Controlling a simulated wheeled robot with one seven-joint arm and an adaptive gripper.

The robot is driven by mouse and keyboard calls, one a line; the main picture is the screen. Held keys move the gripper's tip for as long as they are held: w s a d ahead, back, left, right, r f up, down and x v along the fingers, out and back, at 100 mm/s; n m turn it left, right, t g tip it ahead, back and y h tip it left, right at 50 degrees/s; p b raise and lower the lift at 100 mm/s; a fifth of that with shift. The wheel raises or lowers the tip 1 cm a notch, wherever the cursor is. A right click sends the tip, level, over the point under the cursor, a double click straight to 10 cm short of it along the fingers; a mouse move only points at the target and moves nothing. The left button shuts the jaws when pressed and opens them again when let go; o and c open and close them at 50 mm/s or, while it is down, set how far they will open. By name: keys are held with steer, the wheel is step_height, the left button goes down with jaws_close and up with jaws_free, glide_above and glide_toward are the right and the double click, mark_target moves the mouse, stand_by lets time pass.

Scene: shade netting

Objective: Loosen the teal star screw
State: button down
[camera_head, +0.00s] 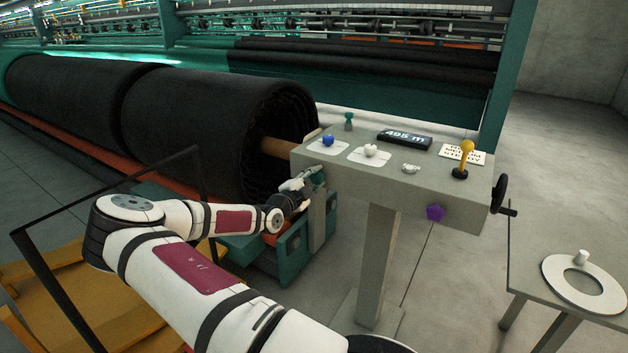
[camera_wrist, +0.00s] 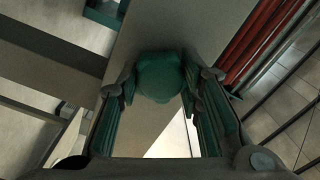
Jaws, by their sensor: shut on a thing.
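The teal star screw (camera_wrist: 160,76) shows in the wrist view as a rounded, lobed teal head on a grey panel. My gripper (camera_wrist: 160,92) has one dark teal-padded finger on each side of it and is shut on it. In the head view my gripper (camera_head: 308,180) is at the left end of the grey console, beside the black netting roll. The screw is hidden there behind my gripper.
The grey console (camera_head: 355,185) carries a blue knob (camera_head: 327,140), a white knob (camera_head: 371,150), a yellow-topped lever (camera_head: 466,152) and a purple star knob (camera_head: 435,213). A black handwheel (camera_head: 501,194) juts from its right end. A black netting roll (camera_head: 205,125) stands close left.

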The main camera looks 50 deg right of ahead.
mark_target(315, 178)
steer(key=c, duration=1.1)
jaws_free()
steer(key=shift+w+r, duration=0.15)
steer(key=shift+s+a+p, duration=0.15)
steer(key=shift+a+p, duration=0.1)
steer(key=shift+a, duration=0.5)
steer(key=shift+s+a+p, duration=0.1)
steer(key=shift+a+p, duration=0.15)
steer(key=shift+a, duration=0.5)
